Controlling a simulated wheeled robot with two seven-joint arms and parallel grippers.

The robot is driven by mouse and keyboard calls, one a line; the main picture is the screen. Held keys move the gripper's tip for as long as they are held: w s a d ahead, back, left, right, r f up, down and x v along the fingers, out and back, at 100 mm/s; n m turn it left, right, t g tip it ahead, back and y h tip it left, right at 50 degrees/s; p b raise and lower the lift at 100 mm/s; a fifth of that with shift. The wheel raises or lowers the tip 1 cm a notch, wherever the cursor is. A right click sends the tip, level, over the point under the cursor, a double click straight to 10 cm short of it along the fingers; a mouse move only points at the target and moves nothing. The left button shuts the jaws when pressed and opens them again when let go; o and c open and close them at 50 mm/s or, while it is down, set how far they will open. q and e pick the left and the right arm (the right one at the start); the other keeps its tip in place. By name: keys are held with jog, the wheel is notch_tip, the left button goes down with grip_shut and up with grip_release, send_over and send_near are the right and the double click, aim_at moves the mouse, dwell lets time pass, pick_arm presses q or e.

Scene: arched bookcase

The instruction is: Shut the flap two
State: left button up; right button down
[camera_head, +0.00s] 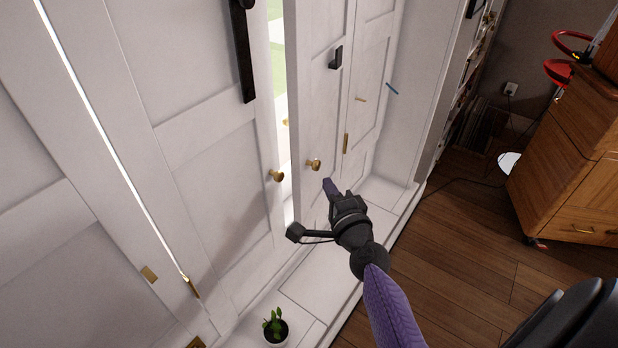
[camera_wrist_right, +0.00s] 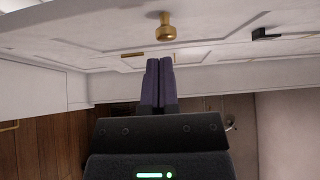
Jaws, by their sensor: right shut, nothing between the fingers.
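A white panelled flap (camera_head: 312,100) of the bookcase stands partly open, swung out toward me. It has a brass knob (camera_head: 314,164) and a black latch (camera_head: 336,57). No label tells me whether it is flap two. Beside it on the left is another white flap (camera_head: 205,140) with its own brass knob (camera_head: 276,176); a bright gap shows between the two. My right gripper (camera_head: 328,186) is shut and empty, low by the open flap's face, right of and below its knob. In the right wrist view its purple fingertips (camera_wrist_right: 159,62) point toward a brass knob (camera_wrist_right: 165,27); contact with the flap is unclear. My left gripper is out of view.
A potted plant (camera_head: 275,328) stands on the white ledge (camera_head: 310,275) below the flaps. A wooden cabinet (camera_head: 570,165) stands at the right. The wooden floor (camera_head: 470,240) between is mostly open, with a dark cable near the wall.

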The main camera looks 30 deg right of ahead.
aim_at(295, 172)
jog(key=w, duration=0.1)
jog(key=w+a, duration=0.1)
jog(key=w, duration=0.1)
jog(key=w+a, duration=0.1)
jog(key=shift+w, duration=0.15)
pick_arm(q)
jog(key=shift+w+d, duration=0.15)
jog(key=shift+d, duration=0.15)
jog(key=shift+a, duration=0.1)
pick_arm(e)
jog(key=shift+w, duration=0.1)
jog(key=shift+w+a, duration=0.8)
jog(key=shift+w, duration=0.3)
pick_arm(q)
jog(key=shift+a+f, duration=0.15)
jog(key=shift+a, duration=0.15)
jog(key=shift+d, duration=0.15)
